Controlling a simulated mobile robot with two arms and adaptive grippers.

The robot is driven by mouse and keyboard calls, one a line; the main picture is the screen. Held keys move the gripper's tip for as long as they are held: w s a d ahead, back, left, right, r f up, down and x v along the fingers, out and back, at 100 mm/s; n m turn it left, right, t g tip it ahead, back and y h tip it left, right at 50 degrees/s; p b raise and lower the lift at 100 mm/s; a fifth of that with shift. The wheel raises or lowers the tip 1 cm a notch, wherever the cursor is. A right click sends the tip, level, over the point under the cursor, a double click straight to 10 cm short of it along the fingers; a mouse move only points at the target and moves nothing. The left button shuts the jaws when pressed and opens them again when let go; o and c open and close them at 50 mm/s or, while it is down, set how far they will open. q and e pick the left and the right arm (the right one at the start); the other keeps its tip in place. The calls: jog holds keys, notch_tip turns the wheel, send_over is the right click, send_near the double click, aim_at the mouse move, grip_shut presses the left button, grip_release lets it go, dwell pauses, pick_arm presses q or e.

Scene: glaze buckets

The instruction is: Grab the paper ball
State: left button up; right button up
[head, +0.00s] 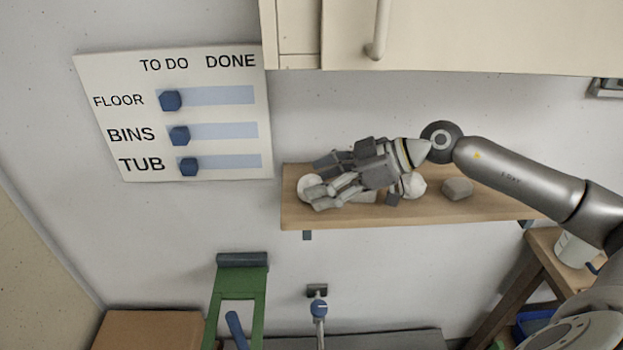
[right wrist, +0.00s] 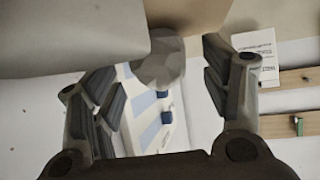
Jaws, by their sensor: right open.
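A pale, roundish, crumpled object (head: 308,187), which looks like the paper ball, sits on the wooden shelf (head: 300,222) near its left end. In the right wrist view a grey faceted ball (right wrist: 160,66) shows between the finger ends, apparently the same thing. My right gripper (head: 321,186) reaches in from the right above the shelf, fingers pointing left. It is open, with a finger on each side of the ball. I cannot tell whether either finger touches it. The gripper hides part of the ball and shelf. My left gripper is not in view.
A white rounded object (head: 413,186) and a grey stone-like lump (head: 457,188) are on the shelf behind the gripper. A cabinet (head: 480,40) hangs above. A TO DO/DONE board (head: 215,110) is on the wall at left. A green frame (head: 243,290) stands below.

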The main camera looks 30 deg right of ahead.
jog(key=shift+w+a+f, duration=0.3)
jog(key=shift+w+a, duration=0.1)
jog(key=c, duration=0.8)
jog(key=shift+r, duration=0.15)
